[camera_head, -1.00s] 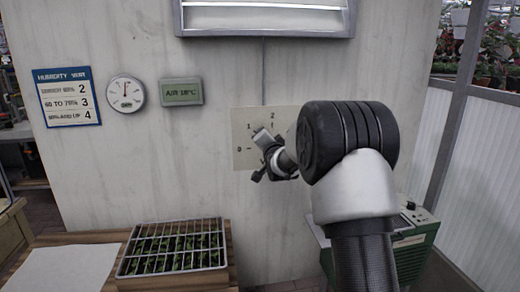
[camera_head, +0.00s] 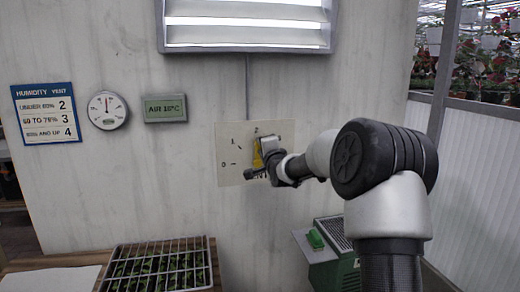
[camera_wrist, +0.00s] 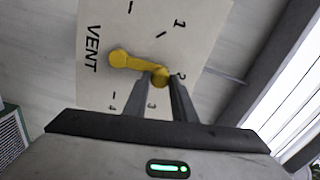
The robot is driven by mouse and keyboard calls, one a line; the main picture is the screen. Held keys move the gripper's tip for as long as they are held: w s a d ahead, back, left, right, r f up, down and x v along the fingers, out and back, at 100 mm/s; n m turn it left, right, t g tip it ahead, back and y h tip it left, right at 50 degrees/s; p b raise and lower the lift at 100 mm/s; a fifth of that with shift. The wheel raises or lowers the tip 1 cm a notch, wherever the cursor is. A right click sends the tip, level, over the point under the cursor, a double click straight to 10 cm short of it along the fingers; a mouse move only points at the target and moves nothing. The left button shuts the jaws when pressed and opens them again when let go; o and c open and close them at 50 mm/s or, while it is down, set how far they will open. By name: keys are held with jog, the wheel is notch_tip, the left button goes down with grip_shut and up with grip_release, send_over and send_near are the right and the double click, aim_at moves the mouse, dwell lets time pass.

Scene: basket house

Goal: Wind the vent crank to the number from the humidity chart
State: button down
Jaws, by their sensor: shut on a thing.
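The yellow vent crank (camera_wrist: 138,64) is on a pale number plate (camera_head: 229,175) on the wall. In the wrist view its arm runs from the hub towards the mark by 2. My gripper (camera_wrist: 160,84) is shut on the crank's knob end. In the head view my gripper (camera_head: 267,150) covers part of the crank and plate. The humidity chart (camera_head: 45,113) at left reads 2 in the top row, 3 in the middle and 4 at the bottom. A round gauge (camera_head: 107,110) beside it has its needle about upright; its figures are too small to read.
A louvred vent (camera_head: 247,22) above shows bright gaps between its slats. An air display (camera_head: 165,108) hangs right of the gauge. A wire-covered seedling tray (camera_head: 208,262) stands on the bench below. A green machine (camera_head: 327,272) stands below my arm.

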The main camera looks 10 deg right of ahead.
jog(key=shift+d+r, duration=0.1)
jog(key=shift+r, duration=0.05)
jog(key=c, duration=1.5)
grip_release()
jog(key=shift+o, duration=0.2)
jog(key=s+p, duration=0.1)
jog(key=s, duration=1.6)
jog(key=shift+s+r, duration=0.2)
jog(key=shift+r, duration=0.05)
